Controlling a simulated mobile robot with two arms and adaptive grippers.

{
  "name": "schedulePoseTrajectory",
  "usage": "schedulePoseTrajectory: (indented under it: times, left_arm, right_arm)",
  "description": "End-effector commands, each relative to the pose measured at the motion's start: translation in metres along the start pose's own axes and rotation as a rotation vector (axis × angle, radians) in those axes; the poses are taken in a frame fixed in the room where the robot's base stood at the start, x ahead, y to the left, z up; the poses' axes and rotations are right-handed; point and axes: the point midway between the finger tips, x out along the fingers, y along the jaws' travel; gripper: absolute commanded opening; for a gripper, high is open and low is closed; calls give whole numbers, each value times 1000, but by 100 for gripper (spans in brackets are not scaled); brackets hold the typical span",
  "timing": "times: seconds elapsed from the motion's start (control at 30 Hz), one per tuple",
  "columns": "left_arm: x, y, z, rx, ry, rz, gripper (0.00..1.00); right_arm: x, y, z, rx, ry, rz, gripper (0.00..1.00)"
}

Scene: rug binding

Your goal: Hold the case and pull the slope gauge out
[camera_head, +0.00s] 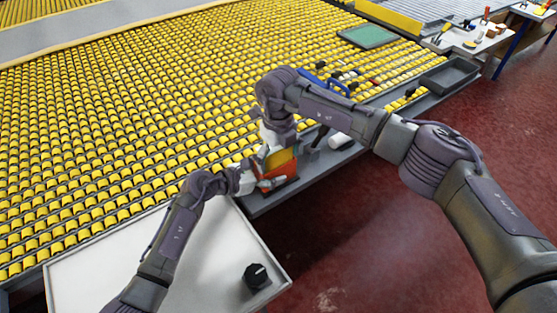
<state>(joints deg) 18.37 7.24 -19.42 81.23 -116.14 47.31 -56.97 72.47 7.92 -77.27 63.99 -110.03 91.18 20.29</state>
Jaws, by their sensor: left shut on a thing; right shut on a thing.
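A red-orange case (280,171) is upright at the near edge of the roller table, in the middle of the camera_head view. A yellow-orange piece, apparently the slope gauge (281,157), shows at its top. My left gripper (264,183) comes from the left and is shut on the case at its side. My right gripper (279,145) comes down from above and is shut on the gauge. The fingertips are small and partly hidden, and I cannot tell how far the gauge sits inside the case.
A bed of yellow rollers (120,130) fills the left and back. A white table (200,265) with a black knob (256,276) stands at the front. A white cylinder (341,141), a grey tray (449,75) and a green pad (367,36) lie to the right. Red floor is open at right.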

Motion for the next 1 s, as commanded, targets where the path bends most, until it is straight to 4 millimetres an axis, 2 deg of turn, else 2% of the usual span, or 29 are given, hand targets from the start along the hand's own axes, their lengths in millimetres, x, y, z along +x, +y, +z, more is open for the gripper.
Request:
schedulePoseTrajectory:
  times: [1.0]
  left_arm:
    - [0,0,-2,-1,4,-1,17]
  right_arm:
    - [-52,0,0,1,-1,0,58]
